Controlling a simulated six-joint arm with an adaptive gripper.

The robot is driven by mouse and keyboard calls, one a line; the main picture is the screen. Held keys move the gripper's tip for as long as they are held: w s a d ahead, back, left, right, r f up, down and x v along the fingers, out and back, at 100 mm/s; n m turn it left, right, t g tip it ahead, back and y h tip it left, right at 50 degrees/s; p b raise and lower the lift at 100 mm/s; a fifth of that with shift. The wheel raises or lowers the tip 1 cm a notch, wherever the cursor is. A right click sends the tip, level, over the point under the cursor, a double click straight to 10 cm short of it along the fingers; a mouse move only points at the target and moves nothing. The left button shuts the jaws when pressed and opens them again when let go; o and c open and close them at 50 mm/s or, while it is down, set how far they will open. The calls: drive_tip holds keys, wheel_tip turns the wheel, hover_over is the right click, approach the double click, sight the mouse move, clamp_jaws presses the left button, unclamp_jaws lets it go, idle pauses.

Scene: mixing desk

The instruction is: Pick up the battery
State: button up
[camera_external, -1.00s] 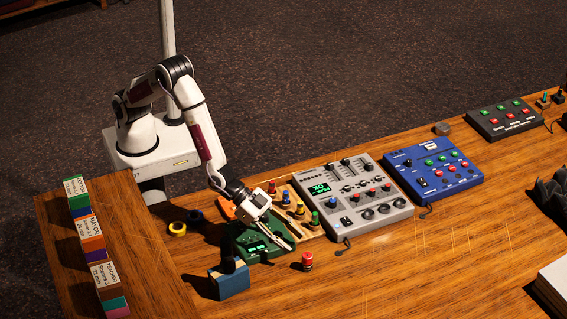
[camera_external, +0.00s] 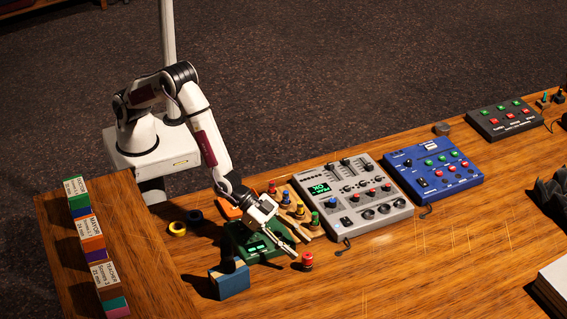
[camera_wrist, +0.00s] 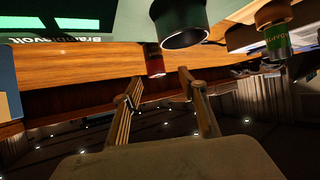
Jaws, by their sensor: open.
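A small red cylinder (camera_external: 307,261), perhaps the battery, stands upright on the wooden desk in front of the green device (camera_external: 256,242). In the wrist view a red cylinder (camera_wrist: 154,60) shows just past my fingertips, near the middle. My gripper (camera_external: 292,246) is open, just up and left of the red cylinder, over the device's right side. In the wrist view my gripper (camera_wrist: 160,82) has its fingers apart with nothing between them. A cylinder with a green label (camera_wrist: 276,40) is at upper right; its wording is hard to read.
A blue box (camera_external: 230,281) stands left of the red cylinder. A board with coloured pegs (camera_external: 299,211) and a grey mixer (camera_external: 352,195) are behind and right. A large dark cylinder (camera_wrist: 183,27) is close to the wrist camera. The desk right of the red cylinder is clear.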

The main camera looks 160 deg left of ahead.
sight(305, 254)
drive_tip(key=shift+d+x, duration=0.15)
drive_tip(key=shift+x, duration=0.6)
drive_tip(key=shift+d+x, duration=0.15)
drive_tip(key=shift+x, duration=1.85)
drive_tip(key=shift+r, duration=0.1)
clamp_jaws()
